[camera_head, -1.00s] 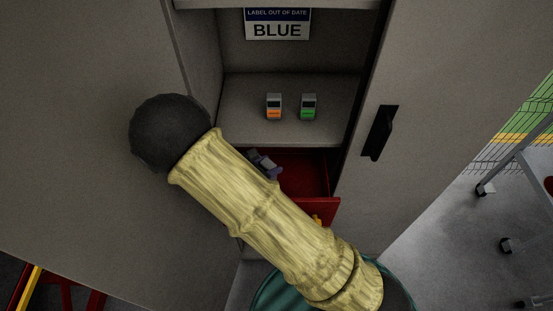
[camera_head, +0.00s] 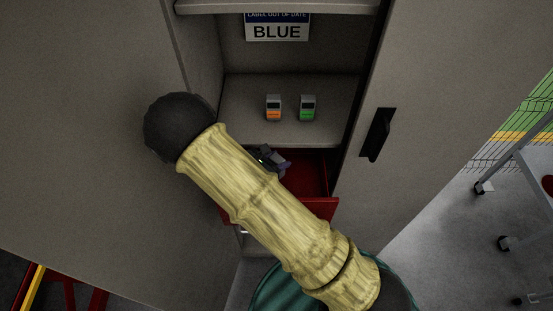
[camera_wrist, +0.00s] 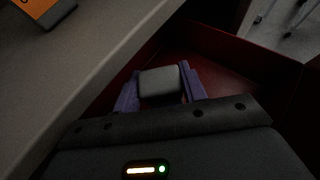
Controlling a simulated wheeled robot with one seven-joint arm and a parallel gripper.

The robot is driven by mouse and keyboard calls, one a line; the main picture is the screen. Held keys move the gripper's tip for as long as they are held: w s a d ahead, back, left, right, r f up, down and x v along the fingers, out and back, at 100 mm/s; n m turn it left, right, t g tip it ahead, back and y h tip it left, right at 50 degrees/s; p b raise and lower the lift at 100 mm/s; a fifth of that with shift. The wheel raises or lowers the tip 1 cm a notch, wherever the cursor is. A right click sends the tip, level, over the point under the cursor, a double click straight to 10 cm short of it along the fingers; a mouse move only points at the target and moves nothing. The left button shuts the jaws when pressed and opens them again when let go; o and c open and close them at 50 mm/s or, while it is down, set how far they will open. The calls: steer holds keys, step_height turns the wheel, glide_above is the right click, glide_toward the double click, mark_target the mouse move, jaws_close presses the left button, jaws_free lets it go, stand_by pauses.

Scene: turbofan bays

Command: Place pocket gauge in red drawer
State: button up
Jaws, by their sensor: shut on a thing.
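The red drawer (camera_head: 320,209) is pulled open below the cabinet shelf; my arm hides its left part in the head view. In the wrist view its red wall (camera_wrist: 245,47) and floor lie just beyond my fingers. My gripper (camera_head: 274,160) is over the drawer opening, mostly hidden behind my arm in the head view. In the wrist view its purple fingers are shut on a grey block-like thing, apparently the pocket gauge (camera_wrist: 159,83). Its label is not visible. I cannot tell whether it touches the drawer floor.
Two similar gauges, one orange (camera_head: 273,108) and one green (camera_head: 308,108), stand on the shelf (camera_head: 240,122) above the drawer. The shelf edge runs close to my gripper's left in the wrist view. The cabinet door (camera_head: 440,60) with a black handle is at right.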

steer(key=shift+f+b, duration=0.45)
steer(key=shift+f, duration=0.1)
steer(key=o, duration=1.1)
steer(key=shift+r+p, duration=0.75)
steer(key=shift+r, duration=0.05)
steer(key=b+v, duration=0.1)
steer(key=v, duration=0.6)
steer(key=shift+s+a+b, duration=0.2)
steer(key=shift+b, duration=0.15)
